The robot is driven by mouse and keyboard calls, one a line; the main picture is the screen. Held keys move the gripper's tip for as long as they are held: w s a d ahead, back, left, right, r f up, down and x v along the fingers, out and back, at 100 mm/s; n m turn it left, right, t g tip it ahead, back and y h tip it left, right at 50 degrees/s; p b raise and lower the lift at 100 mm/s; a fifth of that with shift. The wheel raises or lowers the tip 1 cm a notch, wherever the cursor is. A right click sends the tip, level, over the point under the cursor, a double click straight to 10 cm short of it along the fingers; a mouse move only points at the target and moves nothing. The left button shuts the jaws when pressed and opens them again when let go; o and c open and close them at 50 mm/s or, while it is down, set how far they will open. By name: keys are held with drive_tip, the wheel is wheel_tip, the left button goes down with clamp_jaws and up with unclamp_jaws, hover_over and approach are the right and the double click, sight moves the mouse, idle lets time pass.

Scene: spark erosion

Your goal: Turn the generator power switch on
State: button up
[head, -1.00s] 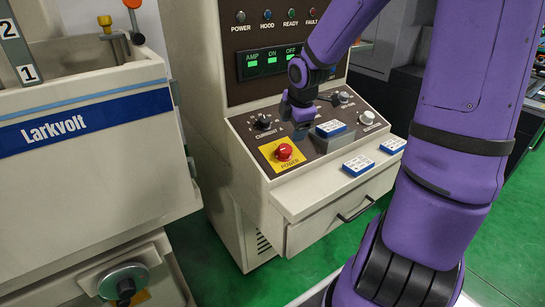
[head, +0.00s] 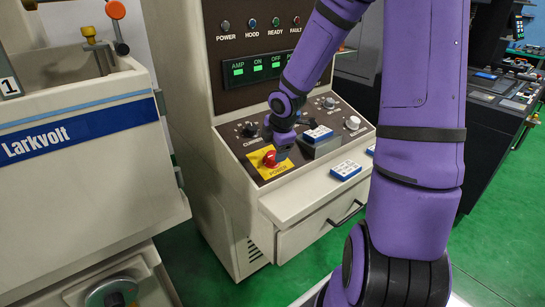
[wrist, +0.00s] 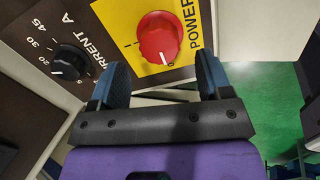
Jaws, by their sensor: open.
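The generator power switch is a red round knob (head: 268,159) on a yellow plate (head: 257,168) at the left front of the sloped control panel. In the wrist view the knob (wrist: 158,36) lies just beyond my fingertips, roughly between them. Its white mark points down to the "0"; an "I" mark is on its left. My gripper (wrist: 164,70) is open, with its two blue-grey fingers apart and nothing between them. In the head view my gripper (head: 281,148) is close by the knob and partly covers it; I cannot tell whether it touches.
The black current dial (wrist: 68,61) sits left of the yellow plate. Another such box (head: 346,170) lies on the front ledge (head: 290,208). The Larkvolt machine (head: 80,150) stands at left.

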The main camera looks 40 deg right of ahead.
sight(273, 155)
drive_tip(key=shift+x, duration=2.4)
drive_tip(key=shift+c, duration=0.3)
drive_tip(key=c, duration=0.9)
